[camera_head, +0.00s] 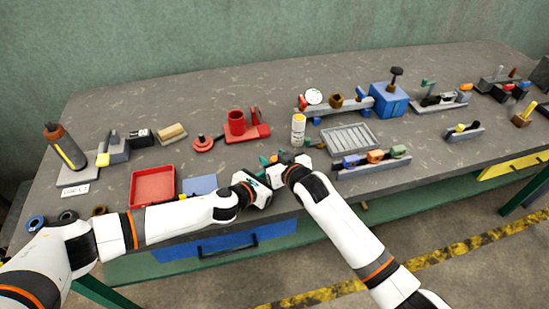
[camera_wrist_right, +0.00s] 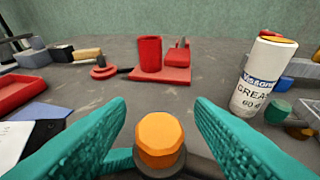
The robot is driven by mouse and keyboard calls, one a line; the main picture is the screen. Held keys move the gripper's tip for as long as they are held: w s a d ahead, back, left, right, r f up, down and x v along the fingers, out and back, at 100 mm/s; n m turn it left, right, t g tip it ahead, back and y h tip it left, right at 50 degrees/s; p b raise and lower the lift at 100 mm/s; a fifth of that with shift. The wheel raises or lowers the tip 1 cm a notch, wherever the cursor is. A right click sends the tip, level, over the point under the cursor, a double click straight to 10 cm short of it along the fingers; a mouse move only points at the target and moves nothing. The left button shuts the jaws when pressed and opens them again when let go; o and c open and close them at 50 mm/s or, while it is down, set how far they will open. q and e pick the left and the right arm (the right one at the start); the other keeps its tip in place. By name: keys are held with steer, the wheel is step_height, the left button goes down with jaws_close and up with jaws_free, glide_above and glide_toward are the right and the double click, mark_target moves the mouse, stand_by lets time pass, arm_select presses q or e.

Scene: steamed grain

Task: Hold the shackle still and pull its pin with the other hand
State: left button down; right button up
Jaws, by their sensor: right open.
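The pin's orange faceted head (camera_wrist_right: 160,138) shows in the right wrist view at the bottom middle, on a dark grey round collar that seems part of the shackle. My right gripper (camera_wrist_right: 160,130) is open, its teal fingers apart on either side of the orange head, with gaps showing on both sides. In the head view my right gripper (camera_head: 276,161) and left gripper (camera_head: 264,180) are close together near the table's front edge. They hide the shackle there. The left fingers are not clear, so I cannot tell whether they hold the shackle.
A grease tube (camera_head: 298,130) stands just behind the grippers. A grey ribbed tray (camera_head: 349,139) and a rail with coloured blocks (camera_head: 372,162) lie to the right. A red tray (camera_head: 153,187) and a blue-grey pad (camera_head: 200,185) lie left. A red holder (camera_head: 238,124) stands farther back.

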mark_target(274, 158)
jaws_close()
steer(key=shift+a+r, duration=0.15)
steer(key=shift+r, duration=3.15)
arm_select(q)
steer(key=c, duration=1)
jaws_free()
steer(key=shift+o, duration=0.2)
steer(key=v, duration=1.2)
